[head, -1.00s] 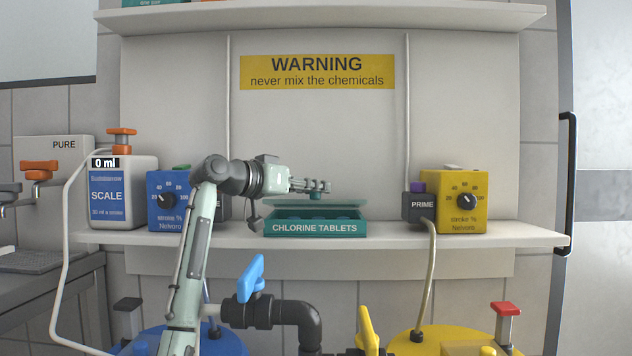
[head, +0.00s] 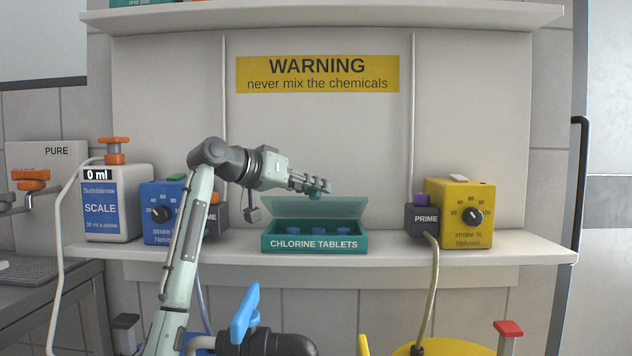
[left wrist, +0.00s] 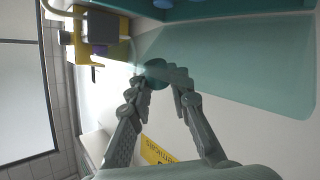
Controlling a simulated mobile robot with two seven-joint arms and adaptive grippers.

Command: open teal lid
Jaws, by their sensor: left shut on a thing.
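The chlorine tablets box (head: 290,244) is teal and stands on the shelf in the middle. Its translucent teal lid (head: 300,207) is tilted up and back, and several blue tablets (head: 318,231) show inside. A small round teal knob (left wrist: 155,69) sits at the lid's edge. My left gripper (head: 319,189) is shut on this knob, at the lid's upper edge. In the left wrist view the fingertips (left wrist: 165,75) meet around the knob, and the lid (left wrist: 240,75) spreads out to the right. My right gripper is not in view.
A yellow pump (head: 462,212) and a dark PRIME block (head: 422,218) stand right of the box. A blue pump (head: 162,214) and a white scale jug (head: 112,205) stand at the left. The shelf (head: 400,246) is clear beside the box.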

